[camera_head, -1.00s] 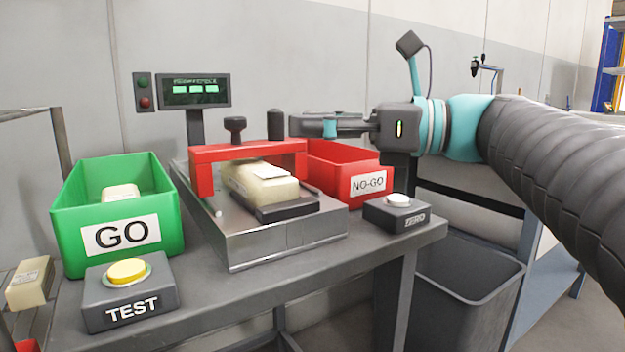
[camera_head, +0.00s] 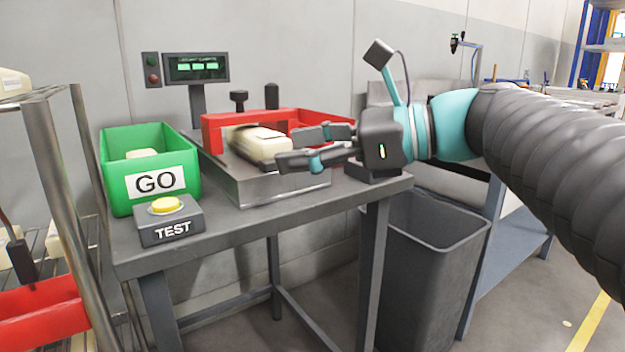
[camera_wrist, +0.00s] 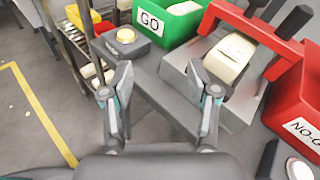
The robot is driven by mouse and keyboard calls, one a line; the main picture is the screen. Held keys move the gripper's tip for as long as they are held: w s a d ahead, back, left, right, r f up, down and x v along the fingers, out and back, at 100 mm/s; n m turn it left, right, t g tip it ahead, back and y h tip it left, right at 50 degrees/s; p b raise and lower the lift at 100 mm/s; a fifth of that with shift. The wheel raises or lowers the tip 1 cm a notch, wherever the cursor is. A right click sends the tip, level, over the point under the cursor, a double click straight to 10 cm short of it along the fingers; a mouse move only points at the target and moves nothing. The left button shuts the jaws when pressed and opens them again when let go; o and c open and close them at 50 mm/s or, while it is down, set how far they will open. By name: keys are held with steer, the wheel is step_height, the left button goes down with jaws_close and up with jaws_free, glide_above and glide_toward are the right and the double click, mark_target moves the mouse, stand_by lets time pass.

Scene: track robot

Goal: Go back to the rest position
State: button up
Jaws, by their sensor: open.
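My gripper (camera_head: 304,147) is open and empty, its two fingers pointing left in front of the test fixture. It also shows in the wrist view (camera_wrist: 163,88), with bare table edge and floor between the fingers. A cream-coloured part (camera_head: 262,144) sits in the fixture (camera_head: 262,186) under its red bridge, and shows beyond the right finger in the wrist view (camera_wrist: 229,58). In the head view the fingers overlap the fixture's right front. My wrist hides the ZERO button's top there; a white button (camera_wrist: 299,169) shows at the lower right of the wrist view.
The green GO bin (camera_head: 118,193) holds a pale part. The TEST button box (camera_head: 170,232) stands in front of it. The red NO-GO bin (camera_wrist: 291,97) is right of the fixture. A grey waste bin (camera_head: 425,270) stands on the floor. A metal rack (camera_head: 55,165) is at left.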

steer(key=s+d+f+n+h+p, duration=0.2)
steer(key=d+f+n+h, duration=0.3)
steer(key=f, duration=0.3)
steer(key=s+d+f+n+t+h+p, duration=0.1)
steer(key=s+d+f+n+h+p, duration=0.2)
steer(key=s+d+f+n+h, duration=0.2)
steer(key=s+d+f+n+h+p, duration=0.2)
steer(key=s+d+f+n+h, duration=0.2)
steer(key=d+f+n, duration=0.3)
step_height(320, 180, down, 5)
steer(key=shift+r+n+t+h, duration=0.25)
steer(key=shift+n+h, duration=0.25)
steer(key=shift+n, duration=0.3)
